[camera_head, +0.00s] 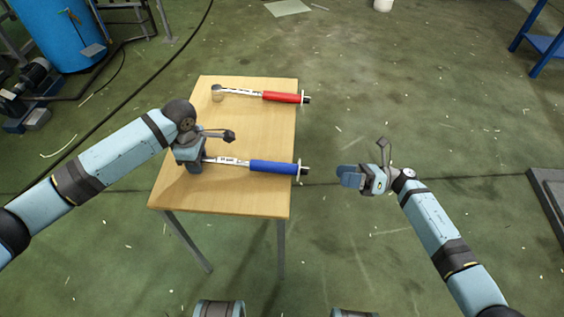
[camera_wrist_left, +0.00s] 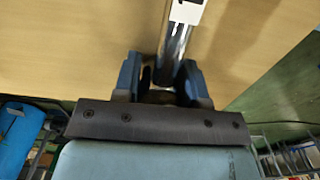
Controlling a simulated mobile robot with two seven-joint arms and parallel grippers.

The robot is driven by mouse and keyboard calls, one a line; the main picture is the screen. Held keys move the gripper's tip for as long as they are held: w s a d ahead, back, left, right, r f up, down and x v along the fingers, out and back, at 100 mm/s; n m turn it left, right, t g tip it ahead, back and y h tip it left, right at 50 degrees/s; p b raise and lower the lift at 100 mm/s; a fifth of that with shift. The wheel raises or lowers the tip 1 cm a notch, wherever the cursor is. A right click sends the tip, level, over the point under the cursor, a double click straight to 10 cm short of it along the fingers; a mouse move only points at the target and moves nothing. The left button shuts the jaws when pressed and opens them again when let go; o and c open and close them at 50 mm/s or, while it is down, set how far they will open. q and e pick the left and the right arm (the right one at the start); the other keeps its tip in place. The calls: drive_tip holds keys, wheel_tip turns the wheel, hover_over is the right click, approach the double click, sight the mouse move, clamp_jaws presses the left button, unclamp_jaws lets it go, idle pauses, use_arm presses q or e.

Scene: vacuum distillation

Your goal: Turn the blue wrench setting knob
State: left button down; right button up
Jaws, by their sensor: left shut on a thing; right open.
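The blue wrench (camera_head: 272,167) lies across the wooden table, its blue handle pointing right. Its setting knob (camera_head: 301,170) is at the handle's right end, by the table's right edge. My left gripper (camera_head: 196,160) is shut on the wrench's metal head end, and the fingers hide that end. In the left wrist view the metal shaft (camera_wrist_left: 174,45) runs up from between the fingers (camera_wrist_left: 160,88), with a white label on it. My right gripper (camera_head: 350,177) is open and empty, off the table's right side, apart from the knob.
A red-handled wrench (camera_head: 281,97) lies on the far part of the table (camera_head: 232,195). A blue barrel (camera_head: 58,35) and machinery stand at the far left. The floor between the table and my right gripper is clear. A blue frame (camera_head: 543,45) stands far right.

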sight(304, 171)
drive_tip(key=a+m, duration=0.4)
drive_tip(key=m, duration=1)
drive_tip(key=a+r+m+h, duration=0.1)
drive_tip(key=a+m, duration=0.4)
drive_tip(key=m, duration=0.8)
drive_tip(key=shift+a+m+t, duration=0.25)
drive_tip(key=shift+m+t, duration=0.05)
drive_tip(key=shift+m, duration=0.1)
